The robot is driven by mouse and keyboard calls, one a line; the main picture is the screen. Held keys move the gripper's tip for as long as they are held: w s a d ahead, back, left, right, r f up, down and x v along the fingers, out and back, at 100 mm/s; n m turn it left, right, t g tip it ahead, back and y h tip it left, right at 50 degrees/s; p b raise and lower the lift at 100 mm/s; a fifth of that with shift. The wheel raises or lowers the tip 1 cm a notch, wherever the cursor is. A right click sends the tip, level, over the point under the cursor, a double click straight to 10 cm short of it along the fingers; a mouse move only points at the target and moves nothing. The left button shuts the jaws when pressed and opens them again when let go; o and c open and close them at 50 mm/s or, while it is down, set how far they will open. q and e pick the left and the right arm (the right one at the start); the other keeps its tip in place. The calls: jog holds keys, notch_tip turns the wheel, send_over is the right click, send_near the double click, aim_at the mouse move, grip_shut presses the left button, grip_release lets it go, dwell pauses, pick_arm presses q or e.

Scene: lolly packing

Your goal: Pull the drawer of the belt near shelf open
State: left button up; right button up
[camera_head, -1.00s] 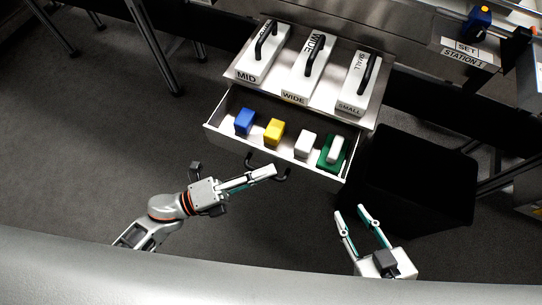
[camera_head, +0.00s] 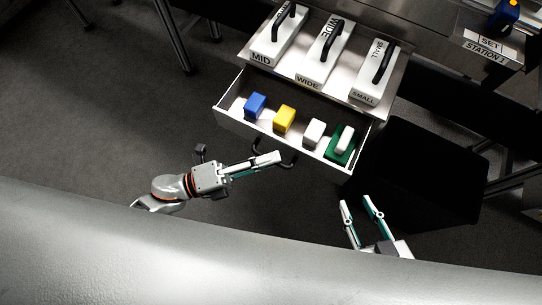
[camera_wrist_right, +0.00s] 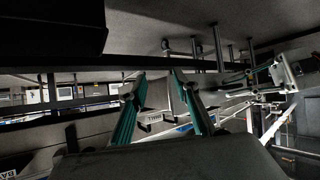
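The drawer (camera_head: 292,147) stands well out from under the metal top of its cabinet. Inside it are a blue block (camera_head: 255,105), a yellow block (camera_head: 284,119), a white block (camera_head: 314,133) and a white piece on a green block (camera_head: 337,152). A dark handle (camera_head: 290,164) is on the drawer front. My left gripper (camera_head: 277,157) is at the handle, its fingers close together and covering the handle's middle; it appears shut on it. My right gripper (camera_head: 359,203) is open and empty, in front of the drawer's right end. Its spread fingers show in the right wrist view (camera_wrist_right: 155,90).
White boxes with black handles, marked MID (camera_head: 275,40), WIDE (camera_head: 322,55) and SMALL (camera_head: 373,77), stand on the cabinet top. A black bin (camera_head: 425,170) stands right of the drawer. A station sign (camera_head: 485,48) is at upper right. Floor at left is clear.

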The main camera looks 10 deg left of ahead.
pick_arm(q)
jog(key=v, duration=1.1)
jog(key=shift+a, duration=0.15)
jog(key=shift+s, duration=0.1)
